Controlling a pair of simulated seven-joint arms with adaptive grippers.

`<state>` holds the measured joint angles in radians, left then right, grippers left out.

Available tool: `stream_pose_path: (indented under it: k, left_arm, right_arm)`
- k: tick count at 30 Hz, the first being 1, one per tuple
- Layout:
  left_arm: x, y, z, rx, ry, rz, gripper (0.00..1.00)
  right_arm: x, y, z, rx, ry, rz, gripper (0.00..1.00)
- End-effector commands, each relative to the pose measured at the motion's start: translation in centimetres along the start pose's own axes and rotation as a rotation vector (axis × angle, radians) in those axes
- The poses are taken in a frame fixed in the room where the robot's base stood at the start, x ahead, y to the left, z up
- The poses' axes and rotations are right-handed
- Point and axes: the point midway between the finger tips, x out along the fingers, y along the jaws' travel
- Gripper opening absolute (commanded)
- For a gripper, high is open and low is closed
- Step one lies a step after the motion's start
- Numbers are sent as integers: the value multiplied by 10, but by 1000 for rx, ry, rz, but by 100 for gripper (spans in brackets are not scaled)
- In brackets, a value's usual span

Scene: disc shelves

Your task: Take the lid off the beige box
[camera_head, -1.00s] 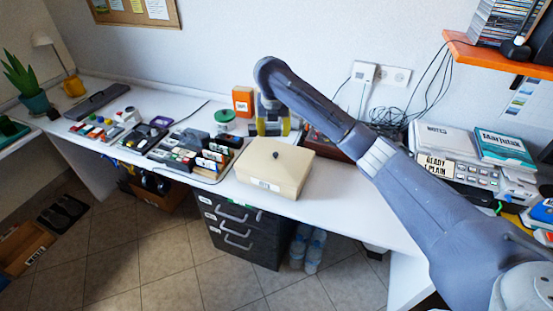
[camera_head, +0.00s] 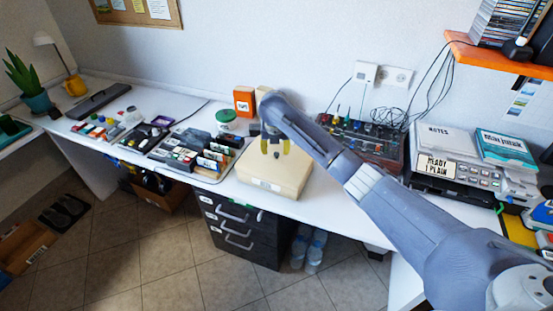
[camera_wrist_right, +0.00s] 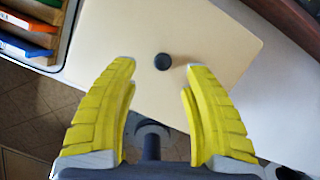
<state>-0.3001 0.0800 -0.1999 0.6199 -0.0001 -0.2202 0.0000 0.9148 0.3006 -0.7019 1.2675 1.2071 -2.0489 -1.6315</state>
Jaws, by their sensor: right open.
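The beige box (camera_head: 262,182) stands on the white desk with its lid (camera_head: 298,165) on. A small dark round knob (camera_head: 276,155) sits on the middle of the lid. In the right wrist view the knob (camera_wrist_right: 162,61) shows on the plain beige lid (camera_wrist_right: 195,28), just beyond and between the yellow fingertips. My right gripper (camera_head: 276,147) is above the lid, pointing down. It is open and empty, and its fingers (camera_wrist_right: 161,67) are spread on either side of the knob's line. The gap down to the knob is hard to judge. My left gripper is out of view.
A rack of small boxes and cartridges (camera_head: 185,158) stands left of the beige box. An orange box (camera_head: 244,101) and a green-lidded jar (camera_head: 226,117) are behind. A mixer with knobs (camera_head: 365,140) and a printer-like device (camera_head: 450,172) stand to the right.

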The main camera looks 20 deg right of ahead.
Motion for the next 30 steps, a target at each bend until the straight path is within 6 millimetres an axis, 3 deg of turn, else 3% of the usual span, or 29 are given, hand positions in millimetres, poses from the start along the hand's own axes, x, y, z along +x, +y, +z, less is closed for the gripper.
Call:
stream_pose_path:
  k: [9,22,30]
  left_arm:
    - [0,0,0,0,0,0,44]
    - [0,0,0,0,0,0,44]
    - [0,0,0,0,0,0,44]
  right_arm:
    - [38,-4,2,1,4,-2,48]
    - [47,-4,3,0,1,-1,49]
    - [47,-4,3,0,1,-1,18]
